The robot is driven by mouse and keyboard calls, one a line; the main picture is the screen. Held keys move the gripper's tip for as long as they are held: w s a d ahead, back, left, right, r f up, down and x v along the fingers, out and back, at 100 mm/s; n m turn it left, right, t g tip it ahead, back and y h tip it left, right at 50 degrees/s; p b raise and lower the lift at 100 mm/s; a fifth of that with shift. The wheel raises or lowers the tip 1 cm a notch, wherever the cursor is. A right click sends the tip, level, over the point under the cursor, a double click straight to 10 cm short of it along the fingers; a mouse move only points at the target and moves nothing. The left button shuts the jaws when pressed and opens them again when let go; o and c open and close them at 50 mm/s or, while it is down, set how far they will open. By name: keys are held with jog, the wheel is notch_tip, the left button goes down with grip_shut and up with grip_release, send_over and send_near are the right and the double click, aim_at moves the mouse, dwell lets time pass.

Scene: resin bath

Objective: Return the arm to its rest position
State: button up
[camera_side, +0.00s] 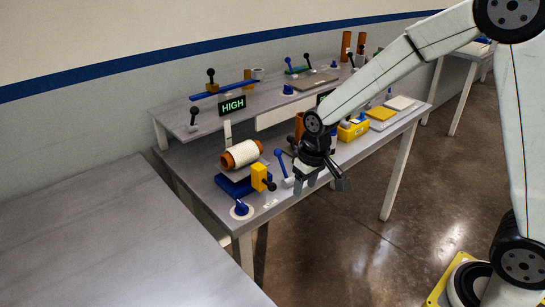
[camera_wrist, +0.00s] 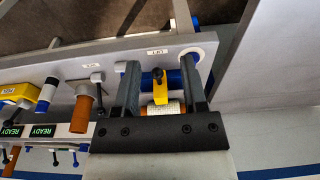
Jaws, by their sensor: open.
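My gripper (camera_side: 322,187) hangs at the end of my arm over the front edge of the workbench (camera_side: 222,222), with its fingers pointing down. In the wrist view my gripper (camera_wrist: 159,62) has its two dark fingers spread apart, with nothing held between them. Beyond the fingers, a white spool with orange ends (camera_side: 241,154) and a yellow block (camera_side: 259,177) on a blue base (camera_side: 236,186) show on the bench. The spool (camera_wrist: 163,108) is partly hidden by the gripper body in the wrist view.
A blue-handled lever (camera_side: 281,164) and a blue knob on a white disc (camera_side: 241,209) stand near the gripper. A green HIGH sign (camera_side: 232,105) stands behind the spool. A yellow box (camera_side: 353,130) is to the right. A bare grey table (camera_side: 110,235) fills the left; open floor lies right.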

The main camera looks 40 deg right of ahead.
jog(key=s+d, duration=0.2)
jog(key=s, duration=1)
jog(key=shift+s+f+t, duration=0.3)
jog(key=shift+s+t, duration=0.1)
